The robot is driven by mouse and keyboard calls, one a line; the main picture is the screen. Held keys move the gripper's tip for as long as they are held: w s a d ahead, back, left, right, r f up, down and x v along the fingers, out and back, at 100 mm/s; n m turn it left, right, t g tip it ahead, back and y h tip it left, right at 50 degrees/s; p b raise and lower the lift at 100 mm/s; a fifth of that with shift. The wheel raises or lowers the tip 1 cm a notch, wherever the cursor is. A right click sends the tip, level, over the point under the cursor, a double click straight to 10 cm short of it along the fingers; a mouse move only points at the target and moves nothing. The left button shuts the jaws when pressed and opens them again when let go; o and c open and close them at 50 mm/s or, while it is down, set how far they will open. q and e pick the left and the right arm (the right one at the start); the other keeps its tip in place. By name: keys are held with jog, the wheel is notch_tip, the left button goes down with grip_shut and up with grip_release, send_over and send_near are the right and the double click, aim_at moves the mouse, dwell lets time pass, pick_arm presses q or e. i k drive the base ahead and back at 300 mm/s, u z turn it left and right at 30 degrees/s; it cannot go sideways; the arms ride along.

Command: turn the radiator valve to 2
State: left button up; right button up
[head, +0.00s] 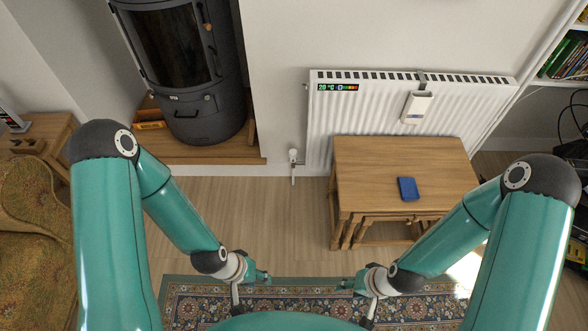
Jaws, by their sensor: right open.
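The radiator valve (293,155) is a small white knob low on the wall, just left of the white radiator (320,125), with a pipe running down to the floor. Its markings are too small to read. My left gripper (251,285) is low in front of me, over the near floor and rug edge, open and empty, well short of the valve. My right gripper (357,297) is open and empty over the rug, also away from the valve.
A wooden nest of tables (365,160) with a blue box (408,189) stands before the radiator. A dark stove (205,115) on a wooden hearth (175,152) is left of the valve. A patterned rug (300,290) lies near me. Floor before the valve is clear.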

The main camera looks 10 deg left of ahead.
aim_at(293, 153)
jog(key=k, duration=0.85)
jog(key=u, duration=0.45)
jog(key=i, duration=1.05)
jog(key=u, duration=0.35)
jog(key=i, duration=1.35)
jog(key=z, duration=0.65)
